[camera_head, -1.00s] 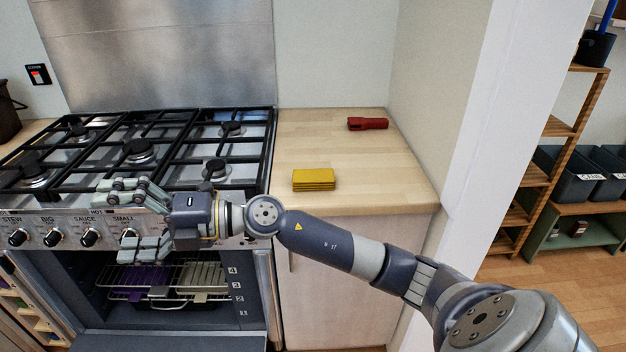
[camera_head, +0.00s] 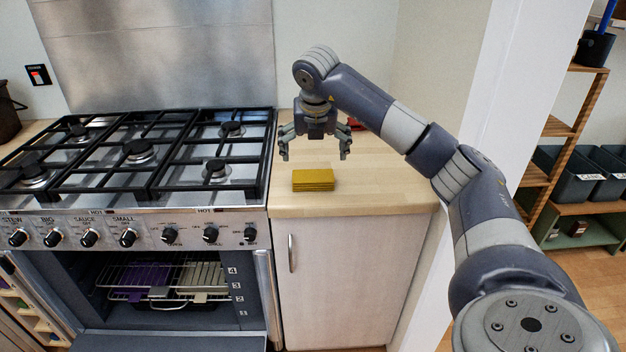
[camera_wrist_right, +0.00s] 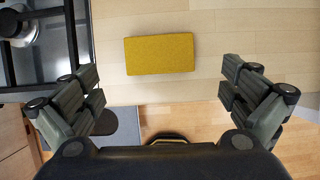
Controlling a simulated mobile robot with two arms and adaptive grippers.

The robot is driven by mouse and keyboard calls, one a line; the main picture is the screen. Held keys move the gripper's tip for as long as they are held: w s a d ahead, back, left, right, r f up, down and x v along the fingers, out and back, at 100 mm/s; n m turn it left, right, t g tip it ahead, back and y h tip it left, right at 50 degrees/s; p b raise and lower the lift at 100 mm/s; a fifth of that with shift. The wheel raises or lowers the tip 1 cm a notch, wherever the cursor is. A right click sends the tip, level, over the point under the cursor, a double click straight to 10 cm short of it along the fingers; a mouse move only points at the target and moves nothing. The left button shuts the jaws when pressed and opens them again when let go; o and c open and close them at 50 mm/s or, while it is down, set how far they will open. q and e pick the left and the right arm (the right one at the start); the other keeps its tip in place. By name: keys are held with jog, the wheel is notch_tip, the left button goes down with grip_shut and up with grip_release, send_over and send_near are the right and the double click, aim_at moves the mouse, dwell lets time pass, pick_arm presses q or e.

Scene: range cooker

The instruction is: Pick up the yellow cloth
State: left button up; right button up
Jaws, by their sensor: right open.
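The yellow cloth (camera_head: 313,180) lies folded in a flat stack on the wooden worktop, just right of the cooker, near the front edge. In the right wrist view the cloth (camera_wrist_right: 160,54) is a yellow rectangle, above the line between the fingertips and between them from side to side. My right gripper (camera_head: 314,156) is open, pointing down above the worktop, and appears slightly behind the cloth in the head view. Its fingers (camera_wrist_right: 160,88) are wide apart and empty in the wrist view. My left gripper is not in view.
The range cooker (camera_head: 140,160) with black pan grates stands left of the worktop (camera_head: 385,185), its oven open below. A red object (camera_head: 355,124) at the back is mostly hidden behind my right arm. A wall bounds the worktop on the right. The worktop right of the cloth is clear.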

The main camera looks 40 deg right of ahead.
aim_at(313, 175)
jog(key=x, duration=0.4)
jog(key=p+x, duration=0.1)
jog(key=x, duration=0.4)
jog(key=shift+a+f, duration=0.1)
jog(key=shift+f, duration=0.2)
jog(key=shift+r, duration=0.1)
jog(key=c, duration=0.8)
